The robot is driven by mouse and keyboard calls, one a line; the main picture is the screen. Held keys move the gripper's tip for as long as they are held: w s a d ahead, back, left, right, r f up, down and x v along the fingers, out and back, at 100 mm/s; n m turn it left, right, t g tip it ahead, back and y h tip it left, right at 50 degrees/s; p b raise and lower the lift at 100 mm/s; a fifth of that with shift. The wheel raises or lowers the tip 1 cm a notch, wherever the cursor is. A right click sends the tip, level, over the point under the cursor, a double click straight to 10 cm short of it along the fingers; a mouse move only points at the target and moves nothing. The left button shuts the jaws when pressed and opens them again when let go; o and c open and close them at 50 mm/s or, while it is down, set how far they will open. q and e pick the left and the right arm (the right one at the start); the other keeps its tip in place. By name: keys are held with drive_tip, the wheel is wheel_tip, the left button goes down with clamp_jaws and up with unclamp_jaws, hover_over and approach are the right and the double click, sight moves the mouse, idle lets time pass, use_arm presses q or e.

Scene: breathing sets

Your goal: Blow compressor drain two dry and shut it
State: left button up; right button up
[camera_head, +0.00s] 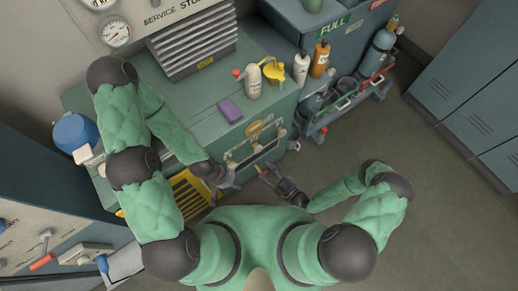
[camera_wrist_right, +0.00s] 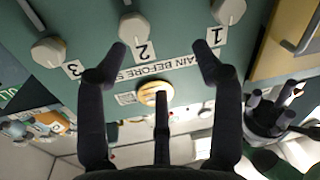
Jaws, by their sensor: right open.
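In the right wrist view, which is upside down, the drain two knob (camera_wrist_right: 136,27), a pale round knob, sits above a "2" label on the green compressor front. The drain three knob (camera_wrist_right: 48,52) is to its left and the drain one knob (camera_wrist_right: 229,11) to its right. Whether drain two is open cannot be told. My right gripper (camera_wrist_right: 160,52) is open and empty, its fingers spread below drain two, apart from it. It also shows in the head view (camera_head: 268,172). My left gripper (camera_wrist_right: 272,100) has its fingers apart near the front; in the head view (camera_head: 228,180) it is beside the compressor (camera_head: 190,95).
On the compressor top are a purple sponge (camera_head: 230,110), a white bottle (camera_head: 253,82) and a yellow oil can (camera_head: 274,72). A trolley (camera_head: 345,105) with a gas cylinder (camera_head: 380,47) stands to the right. A yellow grille (camera_head: 188,195) is left of the drains. Floor is clear at right.

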sight(259, 151)
drive_tip(key=shift+w+a+f+m+t+h+b, duration=0.2)
drive_tip(key=shift+w+a+m, duration=0.4)
drive_tip(key=shift+w, duration=1)
drive_tip(key=shift+w+a+r+m+t+h+b, duration=0.1)
drive_tip(key=shift+w+a+m+t+h, duration=0.25)
drive_tip(key=shift+w+a, duration=0.95)
drive_tip(key=shift+w+a+f+m+t+h+b, duration=0.15)
drive_tip(key=shift+w+a+m+t+h, duration=0.2)
drive_tip(key=shift+w, duration=1.6)
drive_tip(key=c, duration=1.1)
